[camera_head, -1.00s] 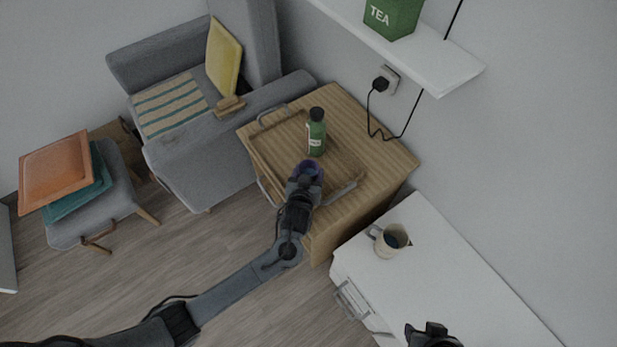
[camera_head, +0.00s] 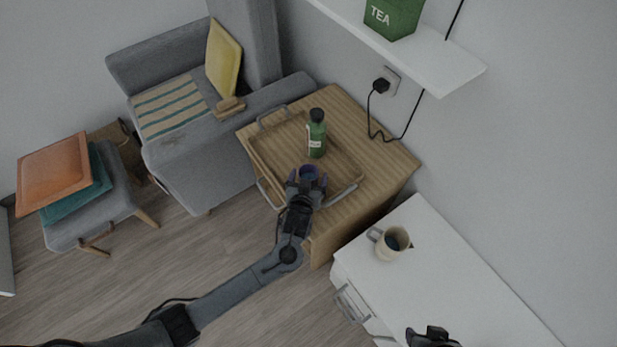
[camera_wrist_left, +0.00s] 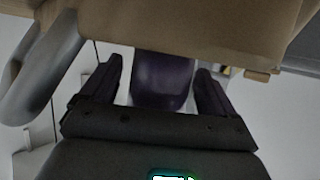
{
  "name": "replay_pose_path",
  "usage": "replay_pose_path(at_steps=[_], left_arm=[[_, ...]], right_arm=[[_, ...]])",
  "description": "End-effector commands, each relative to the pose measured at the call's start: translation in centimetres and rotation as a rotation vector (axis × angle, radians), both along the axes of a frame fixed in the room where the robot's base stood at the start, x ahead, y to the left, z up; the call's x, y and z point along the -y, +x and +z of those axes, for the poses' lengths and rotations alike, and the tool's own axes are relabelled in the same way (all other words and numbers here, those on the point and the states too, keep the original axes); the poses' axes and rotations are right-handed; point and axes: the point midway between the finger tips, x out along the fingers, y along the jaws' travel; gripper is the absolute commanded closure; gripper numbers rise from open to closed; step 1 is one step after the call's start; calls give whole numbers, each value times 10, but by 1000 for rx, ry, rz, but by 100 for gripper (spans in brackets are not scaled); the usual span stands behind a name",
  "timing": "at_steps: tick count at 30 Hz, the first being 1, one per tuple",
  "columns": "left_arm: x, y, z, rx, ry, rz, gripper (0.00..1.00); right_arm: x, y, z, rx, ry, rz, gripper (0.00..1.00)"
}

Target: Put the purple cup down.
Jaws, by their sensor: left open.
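The purple cup (camera_head: 309,172) stands at the near side of the wooden tray (camera_head: 352,158), which lies on a wooden side table. My left gripper (camera_head: 307,183) is open at the cup, with one finger on each side. In the left wrist view the dark purple cup (camera_wrist_left: 162,80) shows between the two spread fingers of the left gripper (camera_wrist_left: 158,88), with a gap on both sides. The cup's lower part is hidden by the gripper in the head view. My right gripper (camera_head: 432,336) shows only partly at the bottom edge, and its jaws cannot be made out.
A green bottle (camera_head: 316,135) stands in the tray just behind the cup. The side table (camera_head: 385,158) has bare wood right of the tray. A white cabinet (camera_head: 440,275) with a beige jug (camera_head: 390,243) stands nearer. A white shelf (camera_head: 445,70) juts out above.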

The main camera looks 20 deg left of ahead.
Motion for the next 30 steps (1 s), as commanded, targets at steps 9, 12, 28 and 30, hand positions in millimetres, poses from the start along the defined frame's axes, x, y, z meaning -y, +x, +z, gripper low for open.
replay_pose_path(at_steps=[9, 12, 28, 30], left_arm=[[5, -22, 15, -1, -2, -1, 11], [8, -39, 22, -2, -2, -1, 11], [20, -105, 48, 0, -1, 0, 11], [21, -108, 49, -5, -4, -2, 11]], right_arm=[[0, 0, 14, 1, 1, -1, 57], [-1, 0, 22, 1, 3, -2, 57], [-2, 0, 47, 1, 9, -5, 57], [-2, 0, 47, 1, 9, -5, 57]])
